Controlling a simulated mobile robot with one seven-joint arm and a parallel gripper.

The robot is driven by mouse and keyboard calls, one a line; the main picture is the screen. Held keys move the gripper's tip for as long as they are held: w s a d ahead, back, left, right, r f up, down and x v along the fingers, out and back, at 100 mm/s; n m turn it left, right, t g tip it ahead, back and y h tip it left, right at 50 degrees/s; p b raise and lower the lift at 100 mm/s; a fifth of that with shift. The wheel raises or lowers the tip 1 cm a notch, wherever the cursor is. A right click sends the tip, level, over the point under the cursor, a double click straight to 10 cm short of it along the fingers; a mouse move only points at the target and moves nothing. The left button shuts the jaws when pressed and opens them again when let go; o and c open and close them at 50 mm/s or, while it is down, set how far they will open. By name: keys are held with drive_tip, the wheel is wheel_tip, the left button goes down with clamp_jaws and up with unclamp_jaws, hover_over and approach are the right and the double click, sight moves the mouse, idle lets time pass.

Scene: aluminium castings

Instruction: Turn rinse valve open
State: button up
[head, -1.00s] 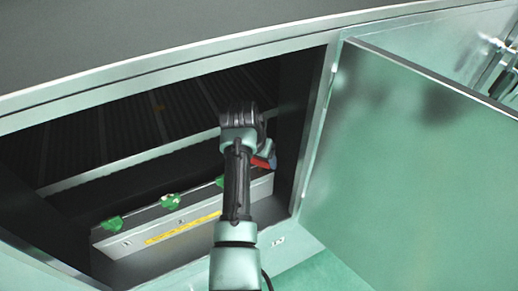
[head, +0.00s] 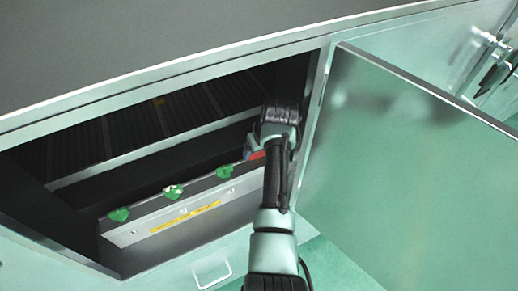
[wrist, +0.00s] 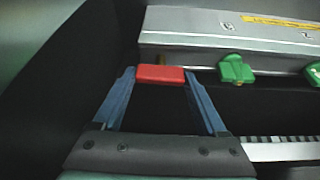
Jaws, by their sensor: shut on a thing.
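A red valve handle (wrist: 160,75) sits between the two blue fingertips of my gripper (wrist: 160,77) in the wrist view, and the gripper is shut on it. In the head view only a sliver of the red handle (head: 258,155) shows beside my gripper (head: 253,147); my wrist hides the rest. The grey valve box (head: 185,212) also carries several green handles, one of them at the left end (head: 119,214) and one near its middle (head: 173,191). I cannot read which label marks the rinse valve.
The valve box stands inside a dark cabinet, with a yellow strip (head: 185,217) on its front. The open cabinet door (head: 415,165) is to the right of my arm. The cabinet's right post (head: 309,125) is close to my wrist. A green handle (wrist: 235,69) is just right of my fingers.

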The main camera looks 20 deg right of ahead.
drive_tip(key=shift+w+r+n, duration=0.1)
drive_tip(key=shift+n, duration=0.3)
drive_tip(key=o, duration=1.3)
drive_tip(key=v, duration=0.7)
drive_tip(key=shift+d+r+b, duration=0.15)
drive_tip(key=shift+r+b, duration=0.1)
drive_tip(key=shift+b, duration=0.1)
